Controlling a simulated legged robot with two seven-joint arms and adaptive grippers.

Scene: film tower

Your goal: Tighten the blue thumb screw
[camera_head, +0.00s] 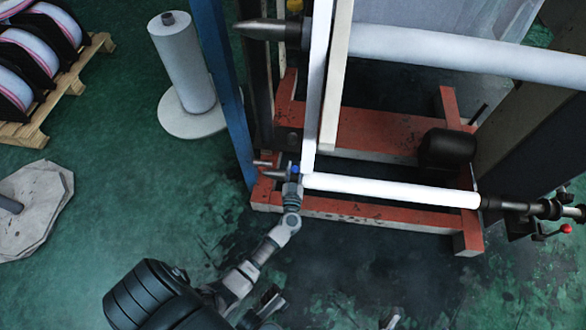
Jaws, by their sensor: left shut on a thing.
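The blue thumb screw (295,169) shows as a small blue spot beside the left end of the lower white roll (390,190). My left gripper (293,178) reaches up to it from below, with its fingertips at the screw. It is shut on the screw, and the fingers hide part of it. The screw's threads and seating are too small to make out.
A red-orange frame (375,209) and blue post (224,92) surround the work spot. Pale upright bars (325,80) stand just above the gripper. A dark cylinder (447,149) sits behind the lower roll. A white roll on a round base (183,62) stands left. The green floor at lower left is mostly clear.

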